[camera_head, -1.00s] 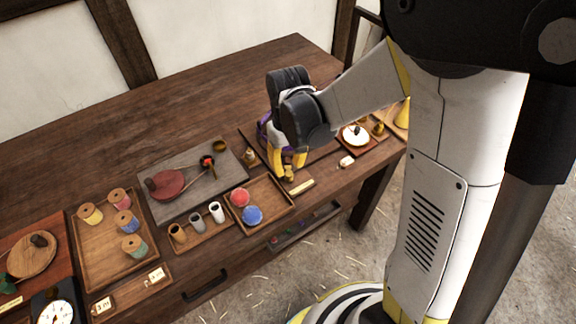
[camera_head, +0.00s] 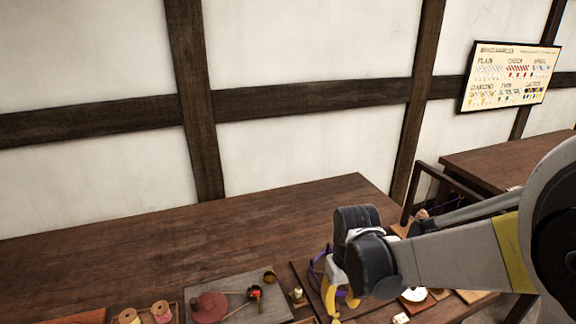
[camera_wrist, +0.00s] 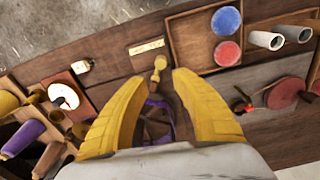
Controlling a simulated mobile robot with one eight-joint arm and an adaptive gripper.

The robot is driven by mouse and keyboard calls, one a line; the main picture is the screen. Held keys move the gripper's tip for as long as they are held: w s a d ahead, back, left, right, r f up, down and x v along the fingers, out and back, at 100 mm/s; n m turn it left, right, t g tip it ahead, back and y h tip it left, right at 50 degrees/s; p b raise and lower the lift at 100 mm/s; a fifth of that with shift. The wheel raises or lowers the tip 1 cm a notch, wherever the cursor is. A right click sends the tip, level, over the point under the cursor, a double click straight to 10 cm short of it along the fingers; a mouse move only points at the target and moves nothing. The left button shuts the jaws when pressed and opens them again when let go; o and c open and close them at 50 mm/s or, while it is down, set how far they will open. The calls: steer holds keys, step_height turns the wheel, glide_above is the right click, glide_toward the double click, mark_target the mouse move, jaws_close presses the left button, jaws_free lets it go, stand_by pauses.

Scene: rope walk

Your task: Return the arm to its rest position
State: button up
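My gripper (camera_head: 343,302) hangs low over the front right part of the dark wooden table (camera_head: 150,250), pointing down. In the wrist view its two yellow fingers (camera_wrist: 160,78) stand apart with a clear gap. A small brass piece (camera_wrist: 158,68) shows between the fingertips, with no finger visibly pressing on it. A purple cord-like thing (camera_wrist: 156,112) lies behind it, partly hidden by the fingers. My arm reaches in from the right of the head view, bent, and is away from any folded pose.
A grey slab (camera_wrist: 262,130) with a red disc and spools (camera_wrist: 25,138) flank the gripper. A sample chart (camera_head: 510,75) hangs on the wall. The table's back is bare.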

steer(key=s+d+r+m+t, duration=0.2)
steer(key=s+d+r+t, duration=0.2)
steer(key=s+r, duration=0.7)
steer(key=shift+d+r+m+t, duration=0.2)
steer(key=shift+r+m+t, duration=0.1)
steer(key=shift+r+t, duration=0.9)
